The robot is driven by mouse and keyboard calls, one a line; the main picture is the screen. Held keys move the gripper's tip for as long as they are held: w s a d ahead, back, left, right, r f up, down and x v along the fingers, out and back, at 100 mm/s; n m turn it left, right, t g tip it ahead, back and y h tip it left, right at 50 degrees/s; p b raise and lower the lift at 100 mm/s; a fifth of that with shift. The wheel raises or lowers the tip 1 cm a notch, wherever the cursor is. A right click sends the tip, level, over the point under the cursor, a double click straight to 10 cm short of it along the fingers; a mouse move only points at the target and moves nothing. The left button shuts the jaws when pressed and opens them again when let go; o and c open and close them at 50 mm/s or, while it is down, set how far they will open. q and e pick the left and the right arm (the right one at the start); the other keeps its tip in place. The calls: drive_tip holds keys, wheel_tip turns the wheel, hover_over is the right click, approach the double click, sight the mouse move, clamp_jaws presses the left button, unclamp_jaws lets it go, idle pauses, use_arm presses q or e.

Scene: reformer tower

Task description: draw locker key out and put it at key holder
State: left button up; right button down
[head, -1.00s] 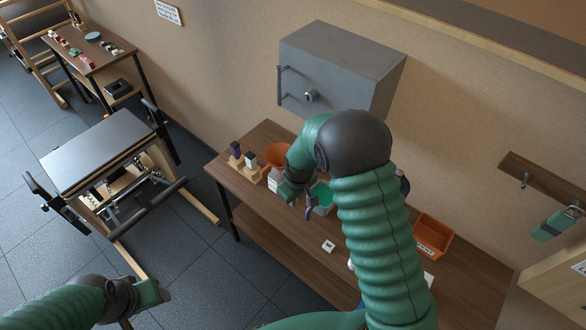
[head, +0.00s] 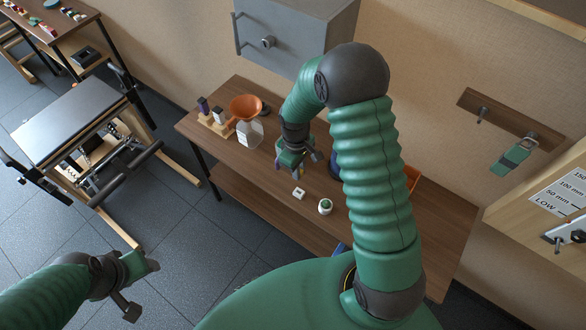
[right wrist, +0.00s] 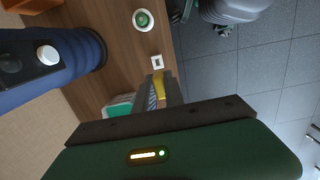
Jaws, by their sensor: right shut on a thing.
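The grey locker (head: 300,25) hangs on the wall, with a round lock or knob (head: 267,42) on its door. No key is clearly visible in it. The key holder looks to be the wooden hook board (head: 510,120) on the right wall. My right gripper (head: 297,168) is over the workbench, below the locker. In the right wrist view it is shut on a small yellow and blue-striped thing (right wrist: 158,89), mostly hidden. My left gripper (head: 136,288) is low at left, its jaws unclear.
The workbench (head: 250,178) holds an orange funnel (head: 246,106), a small white block (head: 299,192) and a cup with a green top (head: 325,206). A dark blue cylinder (right wrist: 65,65) stands close to my right gripper. A padded frame (head: 70,115) stands at left.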

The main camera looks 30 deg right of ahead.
wheel_tip(320, 180, down, 9)
drive_tip(key=b, duration=0.5)
drive_tip(key=shift+w+a+r, duration=0.1)
drive_tip(key=shift+w+d+f+b, duration=0.15)
drive_tip(key=shift+d+f+b, duration=0.3)
drive_tip(key=shift+d+f, duration=0.65)
drive_tip(key=shift+d, duration=0.15)
drive_tip(key=shift+a+r, duration=0.25)
drive_tip(key=shift+a, duration=0.45)
drive_tip(key=shift+a+r, duration=0.1)
drive_tip(key=shift+a, duration=0.1)
drive_tip(key=shift+d, duration=0.45)
drive_tip(key=shift+d+f, duration=0.25)
drive_tip(key=shift+d, duration=0.2)
drive_tip(key=shift+a+r, duration=0.15)
drive_tip(key=shift+a, duration=0.65)
drive_tip(key=shift+a+p, duration=0.25)
drive_tip(key=shift+p, duration=0.05)
use_arm(q)
wheel_tip(320, 180, down, 6)
drive_tip(key=d, duration=0.2)
drive_tip(key=shift+w+d, duration=0.15)
drive_tip(key=shift+w, duration=0.1)
use_arm(e)
drive_tip(key=shift+d, duration=0.35)
drive_tip(key=shift+f, duration=0.25)
